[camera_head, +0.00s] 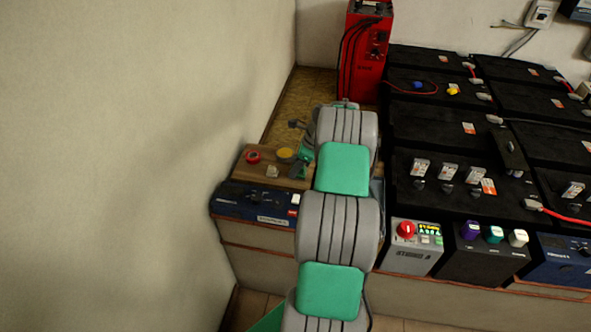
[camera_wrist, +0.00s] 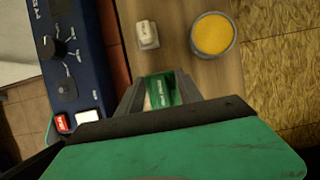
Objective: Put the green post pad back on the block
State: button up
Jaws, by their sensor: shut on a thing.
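The green post pad (camera_wrist: 166,92), with pale lettering on it, is between the fingers of my gripper (camera_wrist: 160,90) in the wrist view. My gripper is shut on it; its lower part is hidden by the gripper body. The wooden block (camera_wrist: 180,65) lies beneath and beyond the fingertips, and I cannot tell whether the pad touches it. On the block are a yellow round pad (camera_wrist: 213,35) and a small white piece (camera_wrist: 147,34). In the head view the block (camera_head: 240,171) also carries a red ring-shaped pad (camera_head: 253,157). My gripper (camera_head: 299,164) is at the block's right end there.
A blue device (camera_head: 255,203) stands in front of the block, with the wall close on the left. A red unit (camera_head: 366,50) stands at the back. Black batteries (camera_head: 430,130) with posts and cables fill the right. Bare yellowish board (camera_head: 300,95) lies behind the block.

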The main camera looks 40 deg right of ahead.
jog(key=shift+f, duration=0.7)
jog(key=o, duration=1.2)
jog(key=shift+f, duration=0.15)
